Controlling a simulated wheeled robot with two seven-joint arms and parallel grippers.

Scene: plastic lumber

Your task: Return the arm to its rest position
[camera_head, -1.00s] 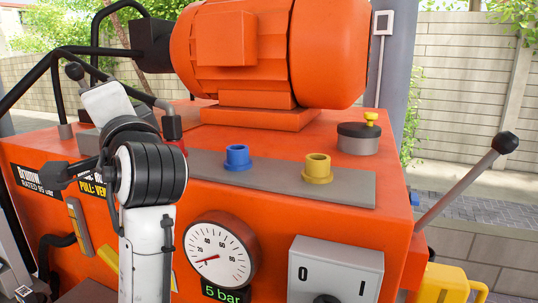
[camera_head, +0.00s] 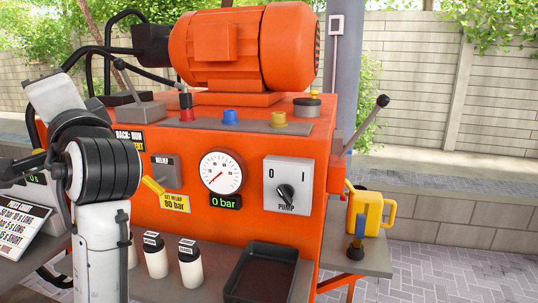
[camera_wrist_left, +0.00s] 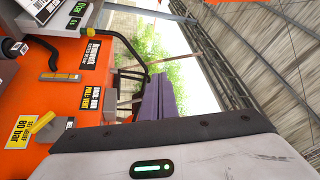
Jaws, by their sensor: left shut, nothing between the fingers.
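My left arm (camera_head: 100,200), white with black joint rings, stands upright at the left of the head view, in front of the orange machine (camera_head: 245,155). Its dark gripper (camera_head: 18,168) is at the left picture edge, partly cut off. In the left wrist view the gripper's two dark purple fingers (camera_wrist_left: 160,97) lie together, shut and empty, with background behind them. They touch nothing that I can see. My right gripper is not in view.
The machine carries a motor (camera_head: 245,47), a gauge (camera_head: 222,172) over a "0 bar" display, a pump switch (camera_head: 287,185) and a long lever (camera_head: 365,125). A yellow can (camera_head: 372,212) is at right.

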